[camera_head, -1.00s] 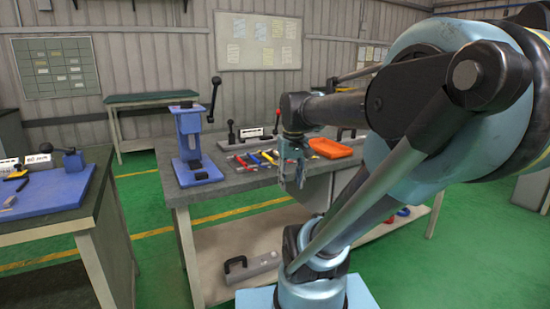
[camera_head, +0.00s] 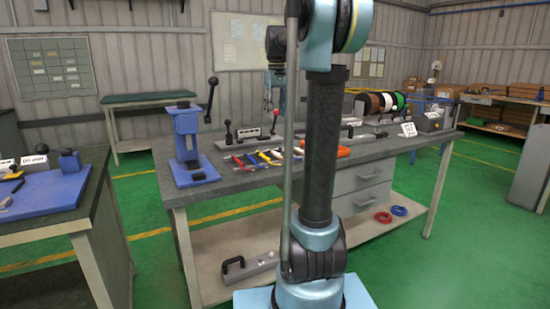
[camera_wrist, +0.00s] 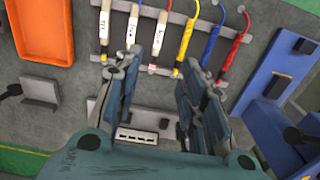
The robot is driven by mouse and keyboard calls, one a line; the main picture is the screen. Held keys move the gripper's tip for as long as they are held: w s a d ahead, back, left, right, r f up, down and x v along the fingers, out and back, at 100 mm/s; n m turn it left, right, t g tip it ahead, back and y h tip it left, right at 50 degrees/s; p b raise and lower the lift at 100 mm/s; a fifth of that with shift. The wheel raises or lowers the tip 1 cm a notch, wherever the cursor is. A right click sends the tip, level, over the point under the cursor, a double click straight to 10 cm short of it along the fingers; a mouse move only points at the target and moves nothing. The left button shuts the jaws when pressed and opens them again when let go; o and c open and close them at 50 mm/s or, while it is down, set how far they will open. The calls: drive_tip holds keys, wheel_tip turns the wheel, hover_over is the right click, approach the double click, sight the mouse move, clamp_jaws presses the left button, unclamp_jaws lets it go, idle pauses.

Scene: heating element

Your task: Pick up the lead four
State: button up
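Several leads lie side by side on a rack on the bench. In the wrist view, three have white sleeves with small marks, the middle one (camera_wrist: 132,28) among them. I cannot read which is lead four. The row of leads (camera_head: 264,157) also shows on the bench in the head view. My gripper (camera_wrist: 170,62) is open and empty, with its fingers apart over the rack. In the head view my arm hides part of it.
An orange tray (camera_wrist: 40,27) lies left of the leads in the wrist view. A blue press (camera_head: 187,145) stands at the bench's left end. Wire spools (camera_head: 380,103) stand at the back right. A grey block with a lever (camera_head: 250,133) sits behind the leads.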

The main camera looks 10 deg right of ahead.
sight(275, 153)
drive_tip(key=f, duration=1.1)
drive_tip(key=w+f, duration=0.1)
drive_tip(key=f, duration=0.5)
clamp_jaws()
